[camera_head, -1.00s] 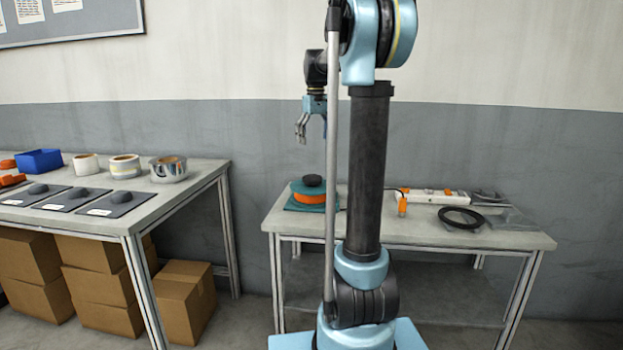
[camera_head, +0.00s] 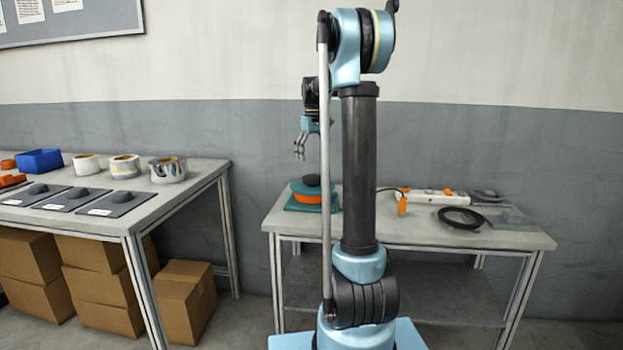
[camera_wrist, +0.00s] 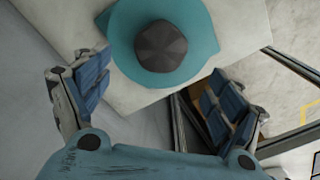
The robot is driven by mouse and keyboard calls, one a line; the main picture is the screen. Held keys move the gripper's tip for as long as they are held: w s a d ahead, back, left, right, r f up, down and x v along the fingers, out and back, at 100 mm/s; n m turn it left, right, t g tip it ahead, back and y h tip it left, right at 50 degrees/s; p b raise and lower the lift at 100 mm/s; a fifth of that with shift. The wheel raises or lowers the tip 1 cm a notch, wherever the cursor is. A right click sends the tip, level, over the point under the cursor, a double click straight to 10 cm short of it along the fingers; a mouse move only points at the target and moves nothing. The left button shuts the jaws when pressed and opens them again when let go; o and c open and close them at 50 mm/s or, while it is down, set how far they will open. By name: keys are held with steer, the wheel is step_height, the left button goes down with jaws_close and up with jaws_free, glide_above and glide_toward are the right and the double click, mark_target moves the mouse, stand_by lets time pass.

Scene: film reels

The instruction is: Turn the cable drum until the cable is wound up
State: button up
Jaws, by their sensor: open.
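The cable drum (camera_head: 307,193) is a teal and orange reel with a dark knob on top, on a teal base at the left end of the right-hand table. In the wrist view the drum (camera_wrist: 190,42) shows from above as a teal disc, with the dark knob (camera_wrist: 162,46) at its middle. My gripper (camera_head: 300,157) hangs above the drum, apart from it, open and empty. In the wrist view my gripper (camera_wrist: 155,95) has its blue-padded fingers spread wide below the knob. The cable's run from the drum is partly hidden behind my arm.
The right-hand table (camera_head: 400,230) also holds a white power strip (camera_head: 435,195), an orange plug (camera_head: 402,206) and a black cable coil (camera_head: 461,217). The left table (camera_head: 125,215) carries tape rolls, a blue bin (camera_head: 39,161) and dark pads. Cardboard boxes stand underneath.

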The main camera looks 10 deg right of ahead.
mark_target(312, 177)
step_height(312, 177, down, 9)
steer(key=shift+r, duration=0.1)
stand_by(0.3)
steer(key=c, duration=1.5)
